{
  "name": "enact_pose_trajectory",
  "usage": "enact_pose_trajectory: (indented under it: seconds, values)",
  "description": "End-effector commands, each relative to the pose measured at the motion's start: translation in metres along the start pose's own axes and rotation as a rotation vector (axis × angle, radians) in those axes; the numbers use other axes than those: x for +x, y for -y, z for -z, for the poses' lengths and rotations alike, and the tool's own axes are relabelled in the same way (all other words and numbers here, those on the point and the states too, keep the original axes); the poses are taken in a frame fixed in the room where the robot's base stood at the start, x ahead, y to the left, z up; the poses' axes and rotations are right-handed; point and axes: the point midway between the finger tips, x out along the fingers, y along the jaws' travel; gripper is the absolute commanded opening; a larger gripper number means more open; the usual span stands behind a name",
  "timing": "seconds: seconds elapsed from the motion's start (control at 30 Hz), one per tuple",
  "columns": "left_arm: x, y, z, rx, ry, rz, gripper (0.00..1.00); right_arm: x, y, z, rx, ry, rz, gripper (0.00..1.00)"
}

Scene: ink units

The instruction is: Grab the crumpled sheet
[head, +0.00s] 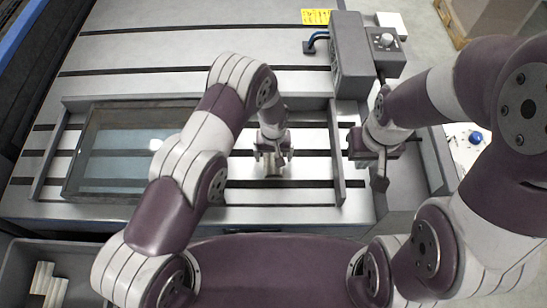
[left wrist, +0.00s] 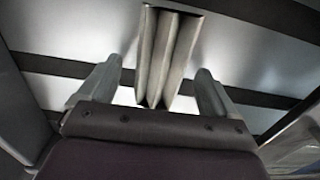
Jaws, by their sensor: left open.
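The crumpled sheet (left wrist: 165,58) is a grey, pleated piece with long folds. In the left wrist view it lies on the slotted metal table between and beyond my fingers, with space on both sides. In the head view only a pale part of the sheet (head: 273,169) shows below my left gripper (head: 272,154). My left gripper is open, and its two fingers also show in the left wrist view (left wrist: 157,88), apart from the sheet. My right gripper (head: 372,162) hangs at the table's right side, away from the sheet; its jaw opening is unclear.
A frame with a clear pane (head: 125,178) lies on the table at left. A grey bar (head: 336,150) runs right of the sheet. A grey machine housing (head: 350,55) stands at the back right. A grey bin (head: 18,262) at lower left holds pale pleated pieces (head: 48,284).

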Motion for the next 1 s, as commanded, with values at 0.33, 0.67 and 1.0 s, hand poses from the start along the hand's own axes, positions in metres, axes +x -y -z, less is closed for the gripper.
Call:
enact_pose_trajectory:
  seconds: [0.33, 0.67, 1.0]
  values:
    - [0.000, 0.000, 0.000, 0.000, 0.001, 0.000, 0.32, 0.001, 0.000, 0.000, 0.000, 0.000, 0.000, 0.00]
    - [-0.006, 0.000, 0.001, 0.000, -0.001, -0.001, 0.32, 0.004, 0.000, 0.000, 0.000, 0.000, 0.000, 0.00]
    - [-0.054, -0.028, -0.008, 0.005, -0.003, -0.002, 0.32, 0.028, 0.000, -0.003, 0.000, 0.000, 0.000, 0.00]
